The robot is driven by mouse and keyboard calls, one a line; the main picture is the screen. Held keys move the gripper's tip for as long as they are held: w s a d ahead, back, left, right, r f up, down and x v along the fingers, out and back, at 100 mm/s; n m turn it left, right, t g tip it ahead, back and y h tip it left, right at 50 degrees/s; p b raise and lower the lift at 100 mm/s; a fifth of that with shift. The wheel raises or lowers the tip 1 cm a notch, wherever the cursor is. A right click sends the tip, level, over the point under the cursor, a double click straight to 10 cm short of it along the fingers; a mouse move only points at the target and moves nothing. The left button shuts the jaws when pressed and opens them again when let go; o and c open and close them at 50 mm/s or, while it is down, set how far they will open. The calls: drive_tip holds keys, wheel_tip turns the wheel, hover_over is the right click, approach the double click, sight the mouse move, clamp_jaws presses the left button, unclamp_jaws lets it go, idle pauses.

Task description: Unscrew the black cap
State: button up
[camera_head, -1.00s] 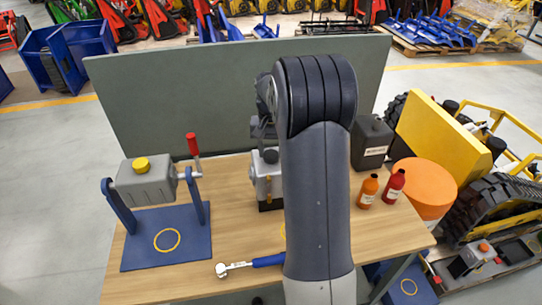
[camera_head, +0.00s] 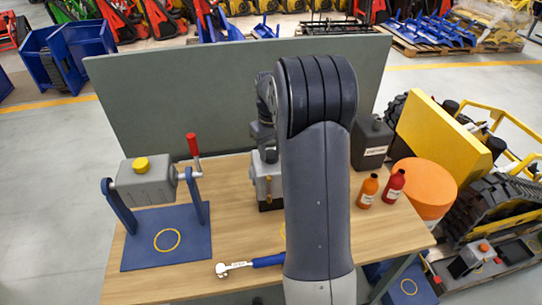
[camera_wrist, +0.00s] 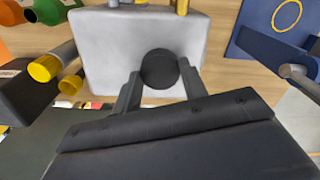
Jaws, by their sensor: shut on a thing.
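The black cap (camera_wrist: 159,67) is round and sits on top of a light grey box-shaped tank (camera_wrist: 106,50), seen from above in the wrist view. My gripper (camera_wrist: 160,74) is shut on the cap, with one finger on each side of it. In the head view the grey tank (camera_head: 262,183) stands on the wooden table, left of my arm. The arm hides part of the tank there, and the fingers cannot be made out clearly.
A grey drum with a yellow cap (camera_head: 141,164) hangs on a blue stand (camera_head: 137,248) at left. Orange (camera_head: 368,190) and red (camera_head: 394,187) bottles and a dark canister (camera_head: 370,145) stand right. A green panel (camera_head: 190,105) closes the back.

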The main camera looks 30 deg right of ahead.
drive_tip(key=n, duration=0.7)
drive_tip(key=o, duration=0.9)
